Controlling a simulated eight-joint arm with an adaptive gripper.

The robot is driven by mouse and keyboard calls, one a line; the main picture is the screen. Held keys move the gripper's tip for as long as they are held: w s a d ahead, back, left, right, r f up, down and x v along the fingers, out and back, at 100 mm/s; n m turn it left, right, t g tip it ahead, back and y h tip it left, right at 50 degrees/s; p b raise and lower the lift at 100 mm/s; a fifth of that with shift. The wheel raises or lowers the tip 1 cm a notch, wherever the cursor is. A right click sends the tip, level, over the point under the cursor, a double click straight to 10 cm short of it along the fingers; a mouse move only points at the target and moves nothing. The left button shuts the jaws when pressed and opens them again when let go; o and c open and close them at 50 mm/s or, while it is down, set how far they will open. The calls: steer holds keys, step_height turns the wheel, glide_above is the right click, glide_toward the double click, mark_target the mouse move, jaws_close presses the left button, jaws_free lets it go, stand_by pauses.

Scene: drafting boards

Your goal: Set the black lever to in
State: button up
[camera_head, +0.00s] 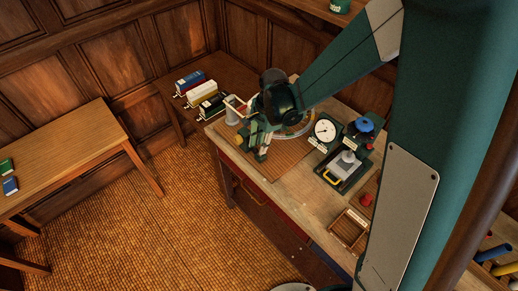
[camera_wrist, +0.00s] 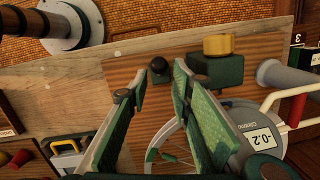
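A round black knob (camera_wrist: 158,68), which may be the end of the black lever, stands over the brown board (camera_wrist: 135,75) in the wrist view. Its shaft and the marks of its settings cannot be made out. My gripper (camera_wrist: 152,82) is open, with its two green-padded fingers apart and nothing held. The knob shows just beyond the gap, nearer the right finger; I cannot tell whether they touch. In the head view my gripper (camera_head: 262,152) is low over the board (camera_head: 280,165) and hides the lever there.
A yellow knob on a green block (camera_wrist: 217,62) is close right of the black knob. A grey cylinder (camera_wrist: 285,76) and a round gauge (camera_wrist: 235,125) lie further right. A dial (camera_head: 325,130), a blue-topped device (camera_head: 364,126) and a wooden tray (camera_head: 348,231) stand along the bench.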

step_height(320, 180, up, 7)
steer(key=d, duration=0.1)
stand_by(0.5)
steer(key=shift+w, duration=0.1)
steer(key=shift+d, duration=0.1)
stand_by(0.4)
steer(key=s+d+r+n+t+b, duration=0.2)
steer(key=s+d+r+n+b, duration=0.15)
steer(key=d, duration=0.35)
steer(key=s+d+r+n+t+b, duration=0.2)
steer(key=s+d+r, duration=0.2)
steer(key=d+r, duration=0.15)
steer(key=s+d+n+t+h+b, duration=0.1)
steer(key=s+d+n+t+b, duration=0.2)
steer(key=s+d, duration=0.8)
steer(key=shift+s+d+f+n+h+b, duration=0.15)
steer(key=shift+s+f+n+h+b, duration=0.2)
steer(key=shift+n+b, duration=0.75)
steer(key=shift+n+p, duration=0.25)
steer(key=shift+p, duration=0.05)
